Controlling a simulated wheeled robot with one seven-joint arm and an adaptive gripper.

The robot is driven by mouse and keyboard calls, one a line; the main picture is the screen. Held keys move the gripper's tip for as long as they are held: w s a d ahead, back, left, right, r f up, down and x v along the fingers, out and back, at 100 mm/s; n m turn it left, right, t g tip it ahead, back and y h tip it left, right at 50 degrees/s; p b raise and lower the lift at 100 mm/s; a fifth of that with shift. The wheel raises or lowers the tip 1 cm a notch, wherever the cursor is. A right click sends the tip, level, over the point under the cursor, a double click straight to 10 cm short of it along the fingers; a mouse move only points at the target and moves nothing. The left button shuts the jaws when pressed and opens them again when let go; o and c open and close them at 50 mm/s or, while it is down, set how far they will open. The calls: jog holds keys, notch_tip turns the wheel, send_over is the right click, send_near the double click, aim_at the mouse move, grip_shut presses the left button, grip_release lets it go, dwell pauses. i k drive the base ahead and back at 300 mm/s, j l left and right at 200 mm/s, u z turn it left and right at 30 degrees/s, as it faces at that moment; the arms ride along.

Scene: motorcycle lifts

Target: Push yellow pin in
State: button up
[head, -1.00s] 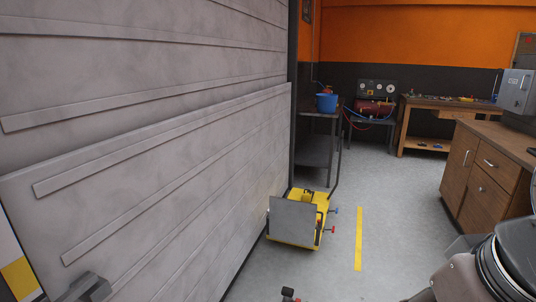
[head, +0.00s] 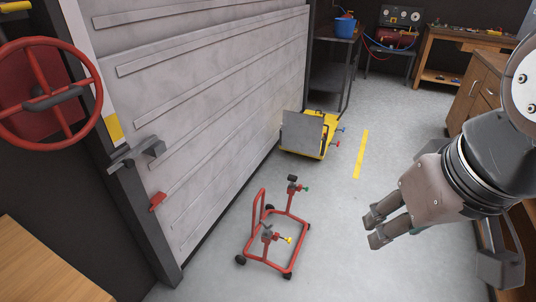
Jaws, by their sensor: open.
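A small yellow pin (head: 288,239) sticks out to the right from a post on a red wheeled stand (head: 262,262) on the floor, in the lower middle of the head view. The stand is a red tube frame with dark wheels. A second post on it carries a small green pin (head: 305,189). My gripper (head: 374,230) hangs to the right of the stand, open and empty, apart from the yellow pin. How far the pin is pushed in is too small to tell.
A yellow cart (head: 309,152) with a grey plate stands farther back by the grey shutter (head: 205,90). A red handwheel (head: 45,95) is at the left. A wooden worktop (head: 40,270) fills the lower left corner. Grey floor is clear right of the stand.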

aim_at(289, 240)
jog(key=i+l+u, duration=0.15)
jog(key=l, duration=0.2)
jog(key=i+l+u, duration=0.15)
jog(key=l, duration=0.2)
jog(key=l+u, duration=0.1)
jog(key=l, duration=0.15)
jog(key=i+l+u, duration=0.1)
jog(key=l, duration=0.15)
jog(key=k, duration=1.45)
jog(key=i+l+u, duration=0.4)
jog(key=i, duration=0.25)
jog(key=i+l+u, duration=0.45)
jog(key=i+l, duration=0.15)
jog(key=l, duration=0.2)
